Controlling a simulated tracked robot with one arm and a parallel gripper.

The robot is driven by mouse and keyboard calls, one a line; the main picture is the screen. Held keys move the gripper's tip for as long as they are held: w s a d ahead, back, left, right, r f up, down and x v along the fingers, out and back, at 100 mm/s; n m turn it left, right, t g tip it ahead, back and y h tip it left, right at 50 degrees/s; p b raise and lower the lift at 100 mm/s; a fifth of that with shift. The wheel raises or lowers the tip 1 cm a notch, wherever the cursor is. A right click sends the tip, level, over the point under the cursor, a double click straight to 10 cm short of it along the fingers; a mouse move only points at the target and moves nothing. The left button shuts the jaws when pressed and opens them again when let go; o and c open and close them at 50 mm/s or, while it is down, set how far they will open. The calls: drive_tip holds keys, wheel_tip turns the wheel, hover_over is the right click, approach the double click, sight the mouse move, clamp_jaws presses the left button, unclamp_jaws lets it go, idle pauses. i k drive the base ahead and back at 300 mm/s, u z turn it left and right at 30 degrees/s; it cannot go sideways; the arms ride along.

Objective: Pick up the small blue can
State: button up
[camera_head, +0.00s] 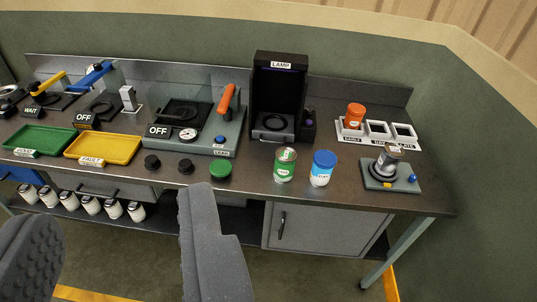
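The small blue can (322,169) stands upright near the front edge of the workbench, right of centre. It has a blue lid and a white and blue label. A green can (285,165) stands close on its left, with a small gap between them. My gripper (117,225) is open, its two grey fingers wide apart at the lower left. Nothing shows held between them. The fingers are in front of the bench, to the left of the blue can and nearer to the camera.
A black lamp box (279,95) stands behind the cans. A fixture with a metal part (390,172) is to their right, and a white rack (378,130) with an orange can (355,115) behind. Green (36,138) and yellow (103,146) trays lie left. Several white jars stand below the bench.

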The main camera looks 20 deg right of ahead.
sight(319, 177)
drive_tip(key=u, duration=0.25)
drive_tip(key=i, duration=1.35)
drive_tip(key=z, duration=0.6)
